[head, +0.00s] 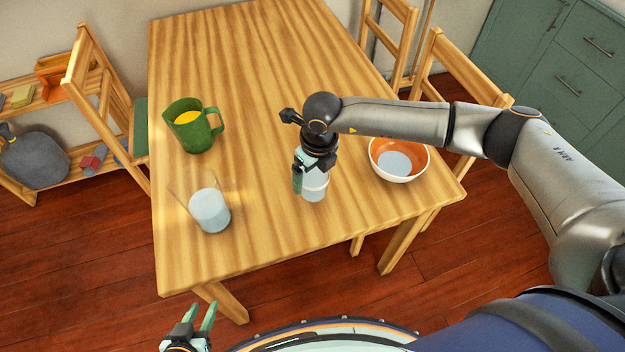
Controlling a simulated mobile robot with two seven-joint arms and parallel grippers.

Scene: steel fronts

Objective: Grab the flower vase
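No vase with flowers shows. A small whitish vessel (314,190), possibly the vase, stands near the table's front right part, its top hidden by my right gripper. My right gripper (309,183) points down at this vessel, with one green finger along its left side; the other finger is hidden, so its grip is unclear. A clear glass (209,210) with pale content stands at the front left of the table. My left gripper (204,309) is at the bottom left, below the table's front edge, its two green fingers apart with nothing between them.
The wooden table (260,80) also holds a green pitcher (190,135) with yellow content and an orange-and-white bowl (415,165) right of my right gripper. Chairs stand at the left and right sides. The table's back half is clear.

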